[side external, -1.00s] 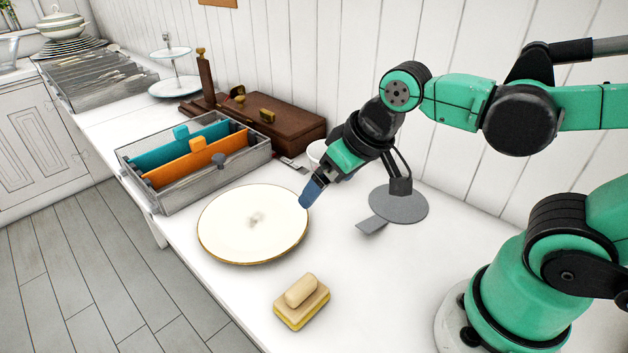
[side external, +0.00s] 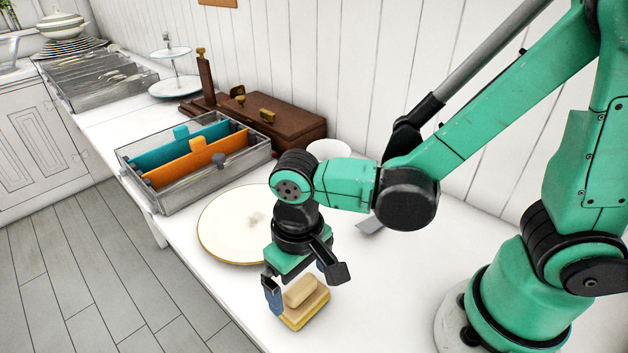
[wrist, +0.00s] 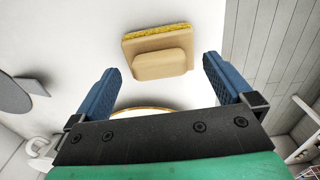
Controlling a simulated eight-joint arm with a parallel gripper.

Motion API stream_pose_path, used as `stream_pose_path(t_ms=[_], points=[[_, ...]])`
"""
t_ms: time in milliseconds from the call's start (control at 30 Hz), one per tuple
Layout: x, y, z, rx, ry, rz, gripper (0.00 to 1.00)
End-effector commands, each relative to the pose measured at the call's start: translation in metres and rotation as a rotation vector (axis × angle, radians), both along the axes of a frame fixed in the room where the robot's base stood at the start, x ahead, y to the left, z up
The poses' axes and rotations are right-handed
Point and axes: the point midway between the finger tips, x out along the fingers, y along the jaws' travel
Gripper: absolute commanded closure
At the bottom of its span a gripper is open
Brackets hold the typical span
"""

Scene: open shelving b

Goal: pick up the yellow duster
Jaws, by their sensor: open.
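The yellow duster (side external: 306,308) is a tan block with a raised rounded handle and a yellow layer underneath. It rests on the white table near the front edge. In the wrist view the duster (wrist: 158,66) lies ahead of the fingertips, handle facing the camera. My gripper (side external: 298,280) is open and points down over the duster in the side view, with one blue finger at its left and the other partly hidden behind. In the wrist view my gripper (wrist: 163,75) has its blue fingers wide apart with nothing between them.
A gold-rimmed white plate (side external: 225,225) lies just behind my gripper, with a grey stain on it. A grey tray (side external: 200,190) with teal and orange dividers and a brown wooden box (side external: 290,130) stand farther back. The table's front edge is close to the duster.

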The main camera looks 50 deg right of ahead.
Motion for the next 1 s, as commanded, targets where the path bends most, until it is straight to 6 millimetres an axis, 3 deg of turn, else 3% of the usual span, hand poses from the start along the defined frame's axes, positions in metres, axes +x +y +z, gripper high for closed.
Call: stream_pose_path(t_ms=[433, 767, 1000], points=[[-0.0003, -0.0004, -0.0082, 0.000, -0.001, 0.000, 0.03], [-0.0003, -0.0004, -0.0080, 0.000, -0.001, 0.000, 0.97], [-0.0003, -0.0004, -0.0074, 0.000, -0.001, 0.000, 0.99]])
